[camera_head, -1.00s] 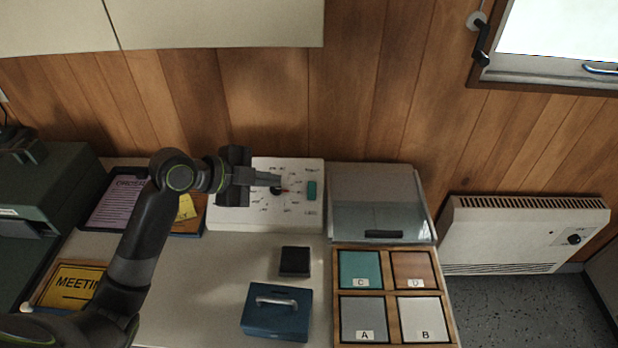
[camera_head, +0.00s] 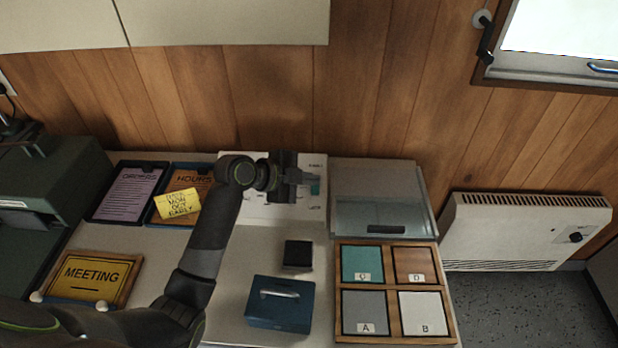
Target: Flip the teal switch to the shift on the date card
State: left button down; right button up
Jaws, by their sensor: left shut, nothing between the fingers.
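The white panel (camera_head: 262,214) stands against the wall at the back of the worktop, its dial hidden behind my gripper. The teal switch (camera_head: 315,188) is at the panel's right side, partly covered. My left gripper (camera_head: 311,179) is shut and empty, its fingertips pointing right in front of the switch. I cannot tell whether they touch it, nor which way the switch is set. The yellow date card (camera_head: 178,203) lies on the HOURS board (camera_head: 200,181); its last line reads EARLY. My right gripper is out of view.
A clear-lidded case (camera_head: 375,178) stands right of the panel. In front are a wooden tray (camera_head: 388,241) with lettered squares, a blue box (camera_head: 279,310) and a small black block (camera_head: 298,254). A MEETING sign (camera_head: 92,276) and ORDERS board (camera_head: 128,194) are left.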

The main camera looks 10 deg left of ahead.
aim_at(315, 186)
pick_arm(q)
jog(key=shift+w+a+f, duration=0.25)
jog(key=shift+w+f, duration=0.6)
jog(key=shift+f, duration=0.2)
jog(key=shift+w+f+g, duration=0.15)
jog(key=shift+g, duration=0.15)
jog(key=shift+s+d+f, duration=0.1)
jog(key=shift+s+f, duration=0.3)
jog(key=shift+s, duration=0.3)
jog(key=shift+r+p, duration=0.15)
jog(key=shift+p, duration=0.15)
